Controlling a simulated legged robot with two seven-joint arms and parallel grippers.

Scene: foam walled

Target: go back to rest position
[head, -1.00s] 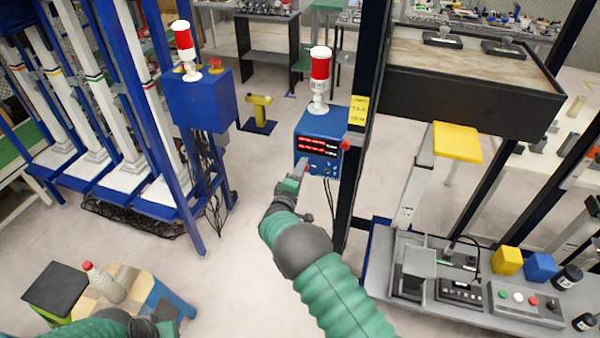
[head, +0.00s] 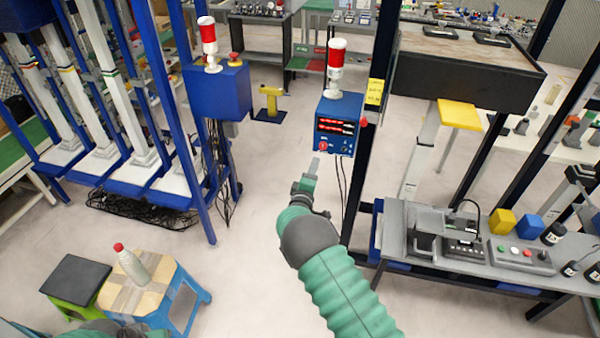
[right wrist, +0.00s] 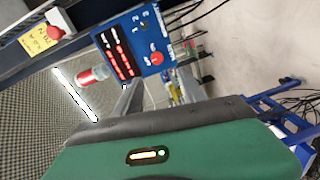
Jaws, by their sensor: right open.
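My right gripper (head: 312,172) is in the middle of the head view, at the end of my green arm. It is open and empty, below and a little left of the blue control box (head: 337,124) with the red displays. It appears apart from the box. In the right wrist view its fingers (right wrist: 157,92) show before the same box (right wrist: 132,52), with a gap between them. Part of my left arm shows at the bottom left of the head view, but its gripper is out of view.
A wooden-topped stool (head: 150,297) holds a bottle with a red cap (head: 132,267) at the lower left. A grey bench (head: 400,238) with devices stands at the right. A dark post (head: 372,120) rises beside the control box. Open floor (head: 265,235) lies left of my right arm.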

